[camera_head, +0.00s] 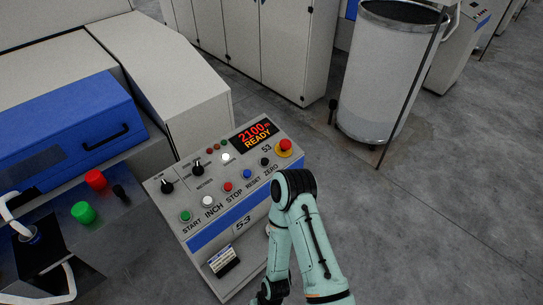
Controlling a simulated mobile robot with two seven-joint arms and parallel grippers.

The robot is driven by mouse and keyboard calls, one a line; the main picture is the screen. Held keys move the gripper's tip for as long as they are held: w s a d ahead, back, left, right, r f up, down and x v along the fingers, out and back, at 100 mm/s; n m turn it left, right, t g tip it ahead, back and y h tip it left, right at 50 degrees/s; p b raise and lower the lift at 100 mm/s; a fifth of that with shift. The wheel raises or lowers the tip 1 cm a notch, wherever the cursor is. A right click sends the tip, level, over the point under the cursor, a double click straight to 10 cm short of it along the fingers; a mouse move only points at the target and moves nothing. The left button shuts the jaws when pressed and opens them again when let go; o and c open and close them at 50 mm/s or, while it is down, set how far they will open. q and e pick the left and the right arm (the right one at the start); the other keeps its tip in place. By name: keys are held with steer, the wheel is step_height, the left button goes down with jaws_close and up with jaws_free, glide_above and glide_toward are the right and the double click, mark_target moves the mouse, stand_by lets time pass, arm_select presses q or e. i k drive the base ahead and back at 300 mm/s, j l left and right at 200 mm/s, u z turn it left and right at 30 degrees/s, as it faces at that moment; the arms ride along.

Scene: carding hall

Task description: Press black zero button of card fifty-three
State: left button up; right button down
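The control panel of card fifty-three (214,234) is a grey sloped box with a blue stripe and the number 53. Its black zero button (265,161) is at the right end of the lower button row, above the label ZERO, beside the blue reset button (247,174). The button is uncovered. A mint-green arm of mine with a dark joint stands just right of the panel, its bend near the panel's right edge. It hides part of that edge. No gripper fingers show clearly; both arm ends run down to the picture's bottom edge.
A red emergency stop (285,147) on a yellow base sits just right of the zero button. The display (254,135) reads 2100 READY. A tall white can (380,80) stands behind on the grey floor. Blue and grey machine housing (75,125) fills the left.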

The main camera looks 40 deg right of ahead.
mark_target(264, 161)
steer(key=k+l, duration=0.1)
steer(key=l, duration=0.7)
steer(key=k+l, duration=0.15)
steer(key=l, duration=0.3)
steer(key=k+l+u, duration=0.1)
steer(key=l, duration=0.3)
steer(key=k+l, duration=0.1)
steer(key=l, duration=0.3)
